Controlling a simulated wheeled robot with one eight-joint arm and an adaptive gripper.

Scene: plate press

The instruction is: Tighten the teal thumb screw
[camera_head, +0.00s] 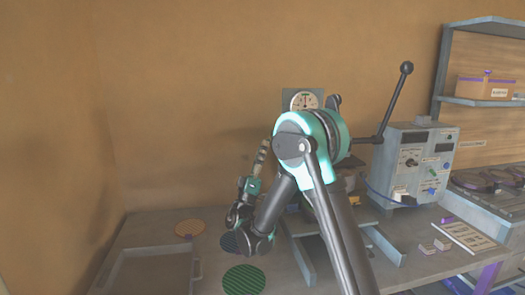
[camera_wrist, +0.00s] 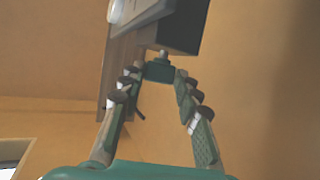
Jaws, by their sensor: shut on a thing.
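The teal thumb screw (camera_wrist: 160,71) shows in the wrist view as a dark teal block with a grey stub at its top, just below a dark box-like part (camera_wrist: 183,28). My gripper (camera_wrist: 159,73) has its two fingers on either side of the screw, shut on it. In the head view my gripper (camera_head: 265,146) points upward, left of the gauge panel (camera_head: 304,101) of the press. The screw cannot be made out there. My arm hides much of the press.
A long black lever (camera_head: 392,104) rises right of the press. A grey control box (camera_head: 412,166) with knobs stands farther right. Orange (camera_head: 190,228), blue (camera_head: 228,244) and green (camera_head: 244,279) discs lie on the bench near a shallow grey tray (camera_head: 150,250). Shelves (camera_head: 488,101) stand at right.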

